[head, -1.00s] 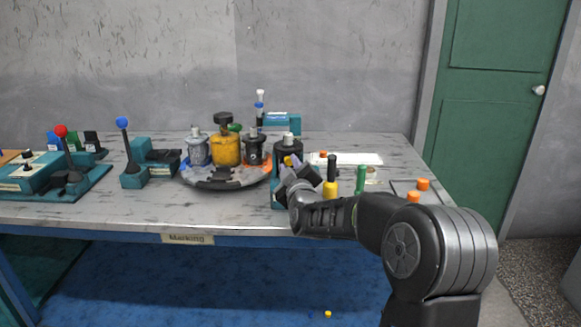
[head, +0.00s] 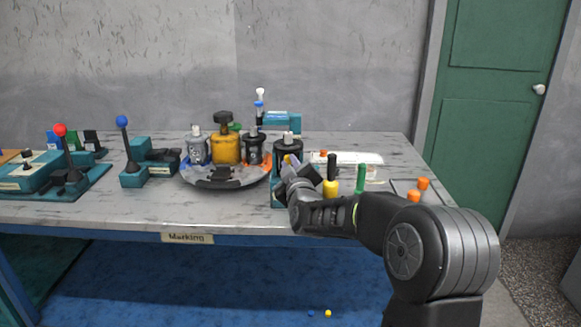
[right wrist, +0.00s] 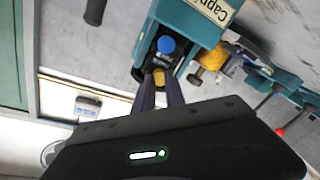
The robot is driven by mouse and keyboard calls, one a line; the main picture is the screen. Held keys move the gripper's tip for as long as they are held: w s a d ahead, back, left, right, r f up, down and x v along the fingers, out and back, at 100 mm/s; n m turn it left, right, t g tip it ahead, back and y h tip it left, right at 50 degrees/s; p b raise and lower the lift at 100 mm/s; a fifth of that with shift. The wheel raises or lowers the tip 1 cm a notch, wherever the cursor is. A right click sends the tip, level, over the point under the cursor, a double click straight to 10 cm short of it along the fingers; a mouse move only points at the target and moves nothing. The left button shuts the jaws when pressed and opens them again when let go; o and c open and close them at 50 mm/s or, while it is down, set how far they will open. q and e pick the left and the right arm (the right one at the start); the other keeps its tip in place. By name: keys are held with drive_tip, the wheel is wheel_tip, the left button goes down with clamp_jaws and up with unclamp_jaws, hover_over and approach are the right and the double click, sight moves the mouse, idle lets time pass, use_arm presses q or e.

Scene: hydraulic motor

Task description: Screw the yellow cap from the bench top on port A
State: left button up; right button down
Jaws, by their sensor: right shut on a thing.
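My right gripper (right wrist: 160,88) is shut on a small yellow cap (right wrist: 159,78) at the dark motor in the teal capping station (right wrist: 187,28). A blue cap (right wrist: 166,45) sits on the motor just beyond the fingertips. In the head view, my right gripper (head: 287,166) is at the front of the black motor (head: 288,146), and the wrist partly hides the station. I cannot tell whether the yellow cap touches a port, and no port letter is readable. My left gripper is not in view.
A round turntable (head: 222,184) with several motors stands left of the station. Yellow-black (head: 331,178) and green (head: 360,178) handled tools and orange caps (head: 422,184) are close to my right forearm. Small blue (head: 310,313) and yellow (head: 328,313) pieces lie below the bench.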

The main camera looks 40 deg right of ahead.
drive_tip(key=m+b, duration=0.3)
drive_tip(key=m, duration=0.1)
drive_tip(key=shift+f+b, duration=0.15)
drive_tip(key=shift+b, duration=0.15)
drive_tip(key=shift+m+b, duration=0.35)
drive_tip(key=shift+m, duration=0.15)
